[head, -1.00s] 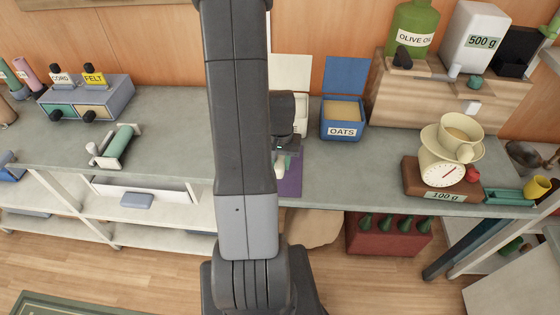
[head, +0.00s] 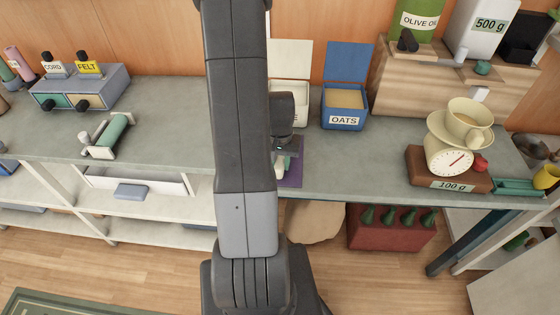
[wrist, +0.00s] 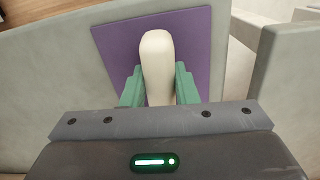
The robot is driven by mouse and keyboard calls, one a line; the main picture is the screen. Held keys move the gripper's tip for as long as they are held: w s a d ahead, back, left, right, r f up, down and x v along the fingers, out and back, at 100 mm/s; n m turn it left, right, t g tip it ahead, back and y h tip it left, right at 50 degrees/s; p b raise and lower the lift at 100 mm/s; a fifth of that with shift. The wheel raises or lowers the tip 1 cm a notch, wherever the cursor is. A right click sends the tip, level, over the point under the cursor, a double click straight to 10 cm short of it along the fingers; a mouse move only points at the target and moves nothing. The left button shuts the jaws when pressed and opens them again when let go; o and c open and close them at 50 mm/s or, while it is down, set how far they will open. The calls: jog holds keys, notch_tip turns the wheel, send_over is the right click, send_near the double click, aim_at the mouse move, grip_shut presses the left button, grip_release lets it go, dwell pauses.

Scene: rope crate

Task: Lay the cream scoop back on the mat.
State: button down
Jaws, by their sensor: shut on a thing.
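The cream scoop (wrist: 157,62) is held between the green fingers of my gripper (wrist: 158,88) in the wrist view, its pale rounded end pointing away from the palm. The purple mat (wrist: 112,45) spreads behind and around it there. In the head view my gripper (head: 282,152) is over the mat (head: 293,177) on the grey counter. A bit of the cream scoop (head: 279,168) shows below it. My arm hides part of the mat. I cannot tell whether the scoop touches the mat.
A white open-lidded container (head: 302,116) and the blue oats bin (head: 344,121) stand behind the mat. A scale (head: 449,160) with a cream cup and dish stands to the right. The counter (head: 345,170) between mat and scale is clear. The counter's front edge is close to the mat.

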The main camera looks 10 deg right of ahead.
jog(key=shift+f+b, duration=0.45)
jog(key=shift+f, duration=0.05)
jog(key=c, duration=1.1)
grip_release()
jog(key=shift+o, duration=0.2)
jog(key=shift+r, duration=0.15)
notch_tip(320, 180, up, 14)
jog(key=shift+f, duration=0.2)
